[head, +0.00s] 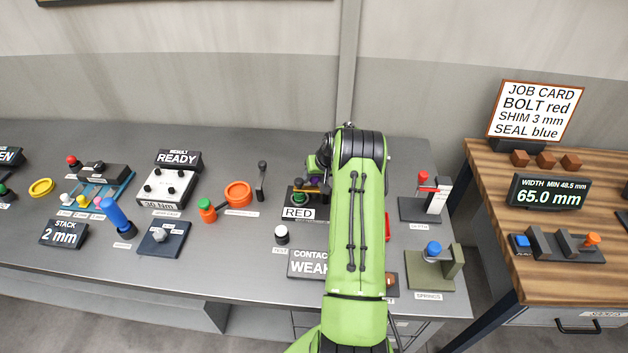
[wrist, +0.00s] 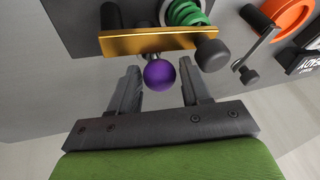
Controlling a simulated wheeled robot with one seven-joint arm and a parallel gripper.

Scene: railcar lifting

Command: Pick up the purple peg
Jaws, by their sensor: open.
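The purple peg (wrist: 159,74) shows its round purple head in the wrist view, below a brass-coloured bar (wrist: 150,41). In the head view a small bit of purple (head: 316,181) shows beside my arm, mostly hidden. My gripper (wrist: 160,84) is open, with one dark finger on each side of the purple head. I see a gap between the head and each finger. The peg's shaft is largely hidden.
A green spring (wrist: 186,14) and a dark knob (wrist: 211,55) on the bar sit close to the right finger. The RED display (head: 298,213) stands left of my arm. An orange ring (head: 238,193) and a crank lever (head: 261,180) lie farther left.

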